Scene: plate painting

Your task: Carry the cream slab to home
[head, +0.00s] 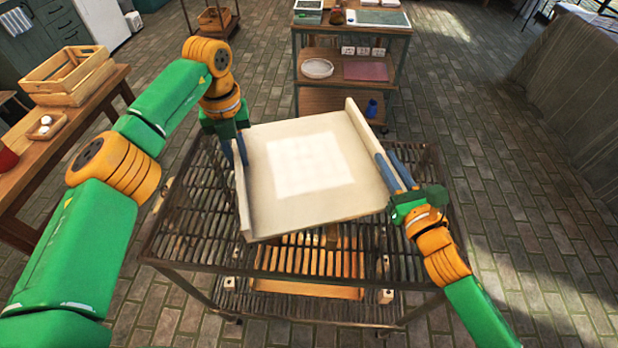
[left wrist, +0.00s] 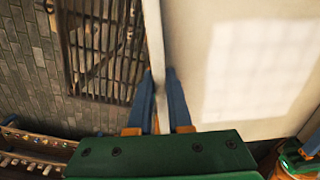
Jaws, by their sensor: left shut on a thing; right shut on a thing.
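The cream slab (head: 262,199) is a broad board with a raised lip on its left and right sides and a paler square in its middle. It is held above a dark slatted rack and is slightly tilted in the head view. My left gripper (head: 240,152) is shut on the slab's left lip. The left wrist view shows its blue fingers (left wrist: 160,98) on both sides of the lip. My right gripper (head: 393,172) is shut on the slab's right lip. The slab hides the middle of the rack.
The slatted metal rack (head: 187,215) stands under the slab, with a wooden slatted piece (head: 310,262) on its lower level. A shelf cart (head: 352,36) stands behind. A wooden bench (head: 50,150) with crates (head: 70,75) is at the left. Paved floor is clear at the right.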

